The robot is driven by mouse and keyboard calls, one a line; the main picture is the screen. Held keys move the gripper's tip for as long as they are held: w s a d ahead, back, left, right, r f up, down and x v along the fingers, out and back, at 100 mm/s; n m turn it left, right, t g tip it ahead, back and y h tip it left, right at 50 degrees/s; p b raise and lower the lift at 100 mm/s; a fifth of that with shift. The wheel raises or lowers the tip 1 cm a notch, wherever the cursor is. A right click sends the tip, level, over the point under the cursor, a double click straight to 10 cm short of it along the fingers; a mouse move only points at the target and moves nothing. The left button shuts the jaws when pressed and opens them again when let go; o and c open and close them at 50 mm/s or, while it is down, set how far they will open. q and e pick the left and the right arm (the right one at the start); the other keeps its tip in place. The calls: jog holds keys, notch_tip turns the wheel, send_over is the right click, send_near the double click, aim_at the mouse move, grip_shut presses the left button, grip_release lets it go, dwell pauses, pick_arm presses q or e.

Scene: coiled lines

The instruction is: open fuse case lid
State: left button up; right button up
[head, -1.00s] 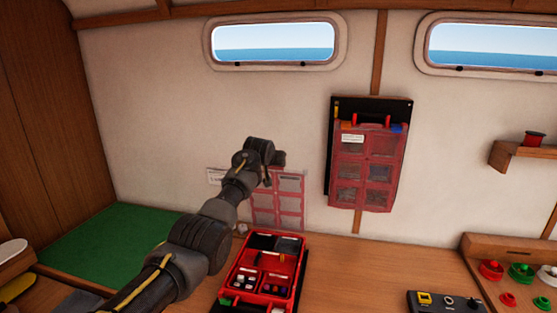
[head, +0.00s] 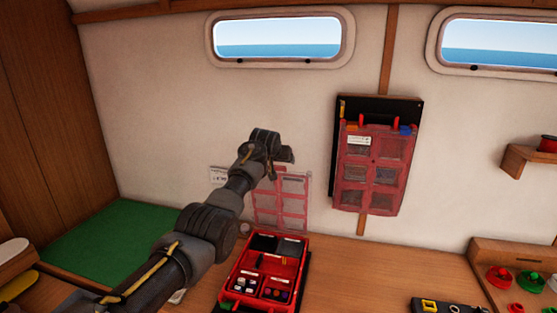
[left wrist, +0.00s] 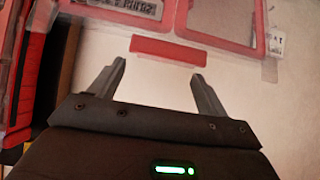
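The fuse case (head: 268,272) is a red box on the wooden counter, with compartments holding small coloured parts. Its clear lid (head: 281,203) with red-framed panes stands raised at the case's back edge, in front of the wall. My left gripper (head: 288,157) is near the top of the lid, and my arm covers part of it. In the left wrist view the left gripper (left wrist: 159,78) is open and empty. A red bar (left wrist: 168,52) on the lid's edge shows just beyond and between the fingertips, apart from them. My right gripper is not in view.
A second red case (head: 371,172) hangs closed on a black board on the wall. A shelf (head: 522,163) with a red spool is at the right. A wooden rack with red and green spools (head: 530,278) and a dark device (head: 440,305) are at lower right.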

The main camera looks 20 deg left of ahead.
pick_arm(q)
jog(key=shift+s, duration=0.15)
jog(key=shift+s+r+b, duration=0.35)
jog(key=shift+s+b, duration=0.15)
jog(key=shift+b, duration=0.1)
jog(key=b+v, duration=0.4)
jog(key=v, duration=0.5)
jog(key=shift+r, duration=0.2)
jog(key=shift+s, duration=0.1)
